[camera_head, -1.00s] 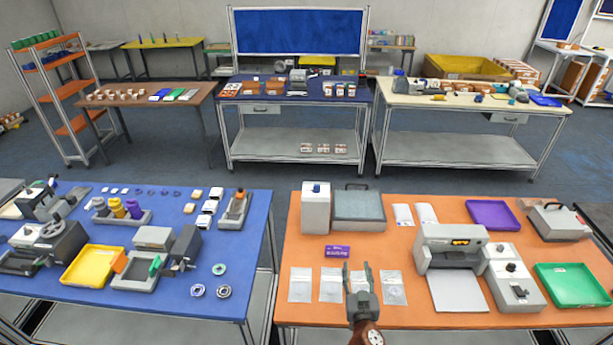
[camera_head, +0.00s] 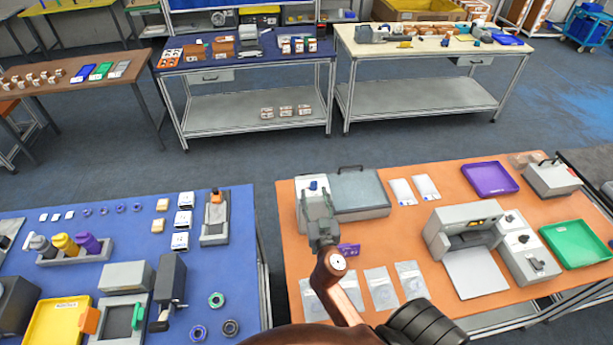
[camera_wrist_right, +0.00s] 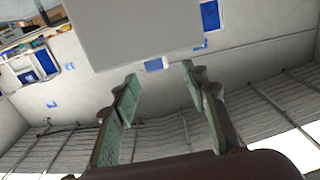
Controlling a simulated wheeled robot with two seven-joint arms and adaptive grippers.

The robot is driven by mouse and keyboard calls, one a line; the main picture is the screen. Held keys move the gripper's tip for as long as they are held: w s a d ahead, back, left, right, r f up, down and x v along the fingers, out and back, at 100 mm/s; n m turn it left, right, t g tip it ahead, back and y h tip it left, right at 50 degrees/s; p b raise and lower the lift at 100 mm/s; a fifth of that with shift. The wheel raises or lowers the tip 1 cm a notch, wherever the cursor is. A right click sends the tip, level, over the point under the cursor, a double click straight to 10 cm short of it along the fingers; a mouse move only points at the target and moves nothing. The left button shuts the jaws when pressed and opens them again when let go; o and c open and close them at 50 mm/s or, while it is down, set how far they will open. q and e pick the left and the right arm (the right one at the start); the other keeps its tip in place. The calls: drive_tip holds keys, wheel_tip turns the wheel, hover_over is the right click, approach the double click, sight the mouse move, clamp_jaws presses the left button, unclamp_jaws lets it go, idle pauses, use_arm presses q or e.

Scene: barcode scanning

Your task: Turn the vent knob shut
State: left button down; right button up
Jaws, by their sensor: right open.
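The blue vent knob (camera_head: 313,185) sits on top of a white box (camera_head: 303,209) at the left end of the orange table. My right gripper (camera_head: 317,197) is open, in front of the white box, with its fingertips close to the knob. It partly covers the box's front. In the right wrist view a small blue and white piece, apparently the knob (camera_wrist_right: 155,64), shows between and just past the two open fingertips (camera_wrist_right: 158,74), against a large grey box face. I cannot tell whether the fingers touch it. My left gripper is not in view.
A grey lidded case (camera_head: 360,193) stands right beside the white box. A grey machine (camera_head: 462,228), purple tray (camera_head: 489,178) and green tray (camera_head: 577,243) stand right. A gap separates the blue table (camera_head: 240,262).

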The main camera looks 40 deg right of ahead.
sight(313, 183)
drive_tip(key=x, duration=0.2)
drive_tip(key=p+x, duration=0.1)
drive_tip(key=x, duration=0.1)
drive_tip(key=shift+d+r, duration=0.25)
drive_tip(key=shift+x, duration=1)
drive_tip(key=shift+f, duration=0.15)
drive_tip(key=c, duration=0.6)
clamp_jaws()
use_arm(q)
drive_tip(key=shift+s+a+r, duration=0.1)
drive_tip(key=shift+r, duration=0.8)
